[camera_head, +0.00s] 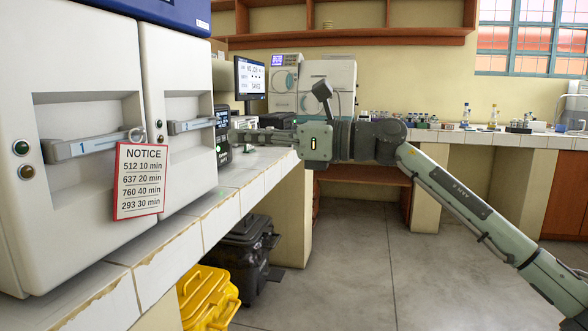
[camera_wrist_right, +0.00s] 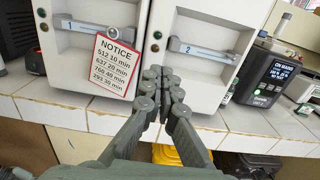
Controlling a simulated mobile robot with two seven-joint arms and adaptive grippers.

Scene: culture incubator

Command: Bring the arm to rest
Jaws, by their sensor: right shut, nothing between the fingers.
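My right arm (camera_head: 460,195) comes in from the lower right in the head view and reaches left. Its gripper (camera_head: 236,136) points at the incubator's right part, over the counter edge. In the right wrist view the gripper (camera_wrist_right: 162,88) is shut, its fingertips together with nothing between them. It is apart from the white incubator doors, which both look closed. Door 1 (camera_head: 75,95) and door 2 (camera_head: 180,85) show in the head view, with door 2 also in the wrist view (camera_wrist_right: 225,18). My left gripper is not in view.
A red-edged notice (camera_head: 140,181) hangs by door 1's handle. The tiled counter (camera_head: 205,212) runs below the incubator, with a black device (camera_wrist_right: 262,78) to its right. A yellow bin (camera_head: 205,297) and a black bin (camera_head: 245,255) stand below. The floor (camera_head: 350,275) is clear.

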